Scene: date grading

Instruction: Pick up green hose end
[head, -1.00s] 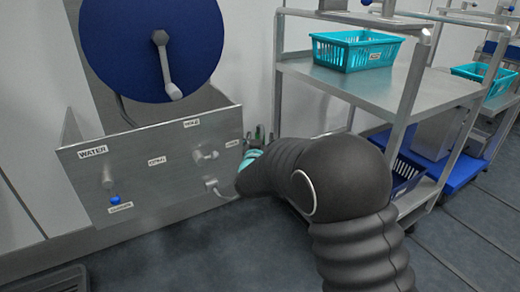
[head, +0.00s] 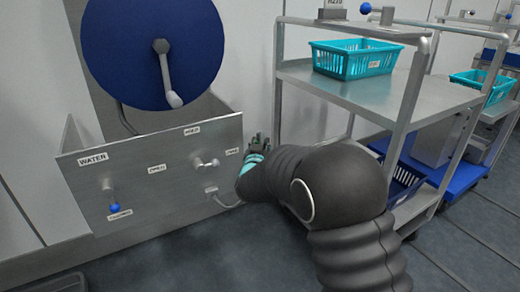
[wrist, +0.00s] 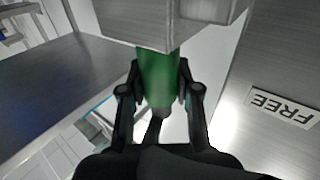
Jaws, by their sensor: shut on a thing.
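The green hose end (wrist: 157,78) stands between the two black fingers of my gripper (wrist: 158,92) in the wrist view. The gripper is shut on it, with one finger on each side. The top of the hose end meets a grey metal block (wrist: 165,22); I cannot tell whether it is seated in it or just in front. A dark, narrower piece shows below the green. In the head view my gripper (head: 256,146) is at the right end of the metal water panel (head: 85,210), and my arm hides most of it and the hose end.
A blue reel disc (head: 125,50) with a crank is above the panel. A steel cart (head: 440,92) with a turquoise basket (head: 340,68) stands close on the right of my gripper. A "FREE" label (wrist: 283,106) is on metal in the wrist view.

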